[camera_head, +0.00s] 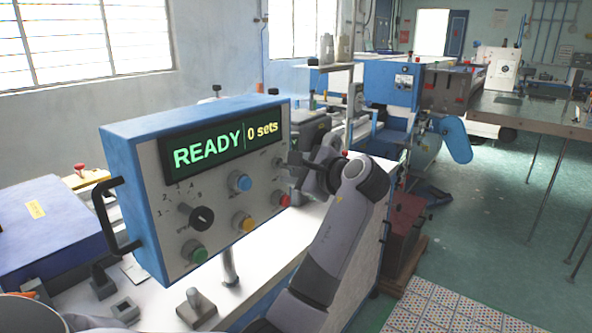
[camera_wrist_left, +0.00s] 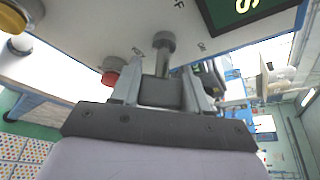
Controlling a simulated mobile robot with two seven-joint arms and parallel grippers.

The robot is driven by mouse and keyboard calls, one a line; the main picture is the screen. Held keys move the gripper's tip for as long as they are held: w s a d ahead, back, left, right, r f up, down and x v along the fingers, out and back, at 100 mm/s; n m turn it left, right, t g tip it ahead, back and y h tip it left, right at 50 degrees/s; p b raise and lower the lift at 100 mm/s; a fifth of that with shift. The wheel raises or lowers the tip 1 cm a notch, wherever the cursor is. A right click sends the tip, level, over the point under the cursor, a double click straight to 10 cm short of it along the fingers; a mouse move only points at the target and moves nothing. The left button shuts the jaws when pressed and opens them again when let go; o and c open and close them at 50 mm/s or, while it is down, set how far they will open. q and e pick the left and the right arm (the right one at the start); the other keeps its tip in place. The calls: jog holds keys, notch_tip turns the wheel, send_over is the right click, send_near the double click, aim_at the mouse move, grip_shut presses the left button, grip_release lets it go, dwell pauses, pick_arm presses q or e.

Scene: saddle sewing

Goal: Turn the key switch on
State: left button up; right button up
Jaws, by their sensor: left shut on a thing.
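The control box (camera_head: 150,180) has a grey panel and a lit display (camera_head: 222,147) reading "READY" and "0 sets". My left gripper (camera_head: 292,162) is at the panel's right side, beside the display. In the left wrist view, the round grey key switch (camera_wrist_left: 164,41) stands out from the panel, with a shaft leading to the dark key (camera_wrist_left: 160,91). The fingers of my left gripper (camera_wrist_left: 162,88) are shut on that key, one on each side. Only part of the lettering around the switch is readable. My right gripper is not in view.
A black dial (camera_head: 202,217) and green button (camera_head: 194,252) sit at left. A black handle (camera_head: 110,215) juts from the box's left side.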

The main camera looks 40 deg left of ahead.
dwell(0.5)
pick_arm(q)
jog(key=o, duration=1)
jog(key=shift+c, duration=0.2)
jog(key=b+v, duration=0.1)
jog(key=v, duration=0.6)
jog(key=shift+d, duration=0.25)
